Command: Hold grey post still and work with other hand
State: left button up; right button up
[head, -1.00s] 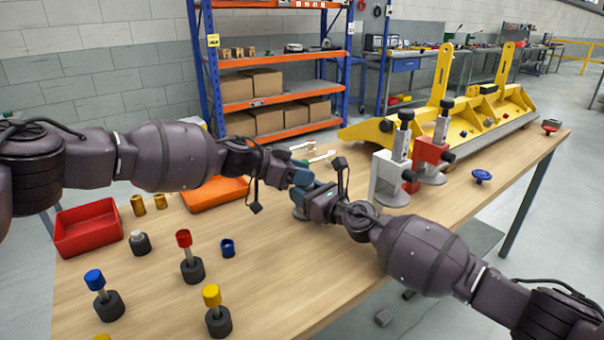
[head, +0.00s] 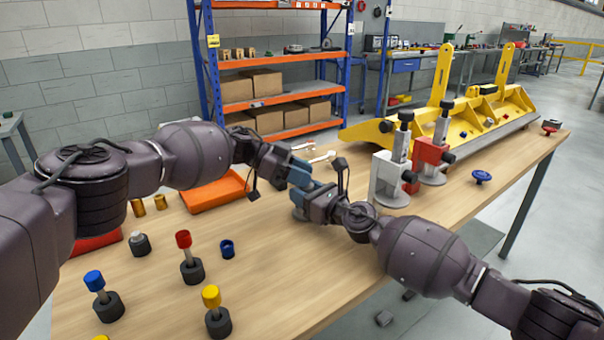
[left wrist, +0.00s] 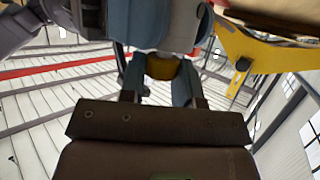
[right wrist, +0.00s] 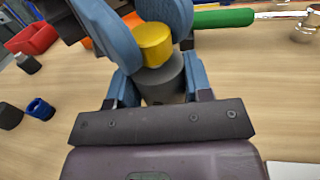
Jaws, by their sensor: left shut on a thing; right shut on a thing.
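The grey post (right wrist: 166,82) stands upright between the blue fingers of my right gripper (right wrist: 158,85) in the right wrist view. The right gripper (head: 311,203) is shut on it. A yellow cap (right wrist: 153,45) is on top of the post. My left gripper (head: 298,178) is shut on the yellow cap from above; the cap also shows between its fingers in the left wrist view (left wrist: 161,67). In the head view the grippers hide the cap and most of the post; a grey round base (head: 298,214) shows below them on the table.
Posts with red (head: 184,240), blue (head: 94,281) and yellow (head: 211,297) caps stand front left. A loose blue cap (head: 227,249) lies near them. An orange tray (head: 215,193) is behind. White (head: 386,185) and red (head: 432,157) fixtures stand right. The front middle table is clear.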

dwell(0.4)
pick_arm(q)
jog(key=o, duration=0.9)
jog(key=v, duration=1.2)
jog(key=shift+r, duration=0.1)
